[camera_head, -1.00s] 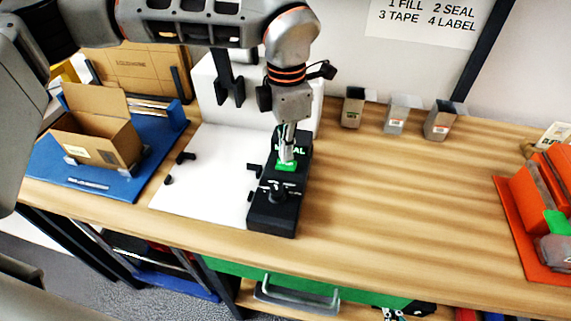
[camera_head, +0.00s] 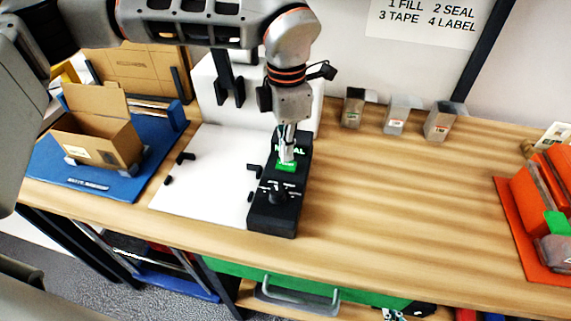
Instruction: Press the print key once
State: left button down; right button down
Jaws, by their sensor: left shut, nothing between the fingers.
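A black control box (camera_head: 273,215) stands on the table at the right edge of a white board. It has a lit green label on its upper part, partly hidden by my gripper, a green key (camera_head: 286,167) below that, and a black knob (camera_head: 277,193) nearer the front. My left gripper (camera_head: 287,158) is shut and empty, pointing down with its fingertips at the green key. I cannot tell whether the tips touch it or press it. My right gripper is not in view.
An open cardboard box (camera_head: 97,137) sits on a blue mat (camera_head: 130,185) at the left. Several small bins (camera_head: 396,117) stand along the wall. An orange-red holder (camera_head: 540,195) is at the right. The table's middle right is clear.

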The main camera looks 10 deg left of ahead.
pick_arm(q)
jog(key=shift+f+b, duration=0.5)
jog(key=shift+f, duration=0.65)
dwell(0.7)
jog(key=shift+r+p, duration=2.35)
jog(key=shift+r, duration=1.25)
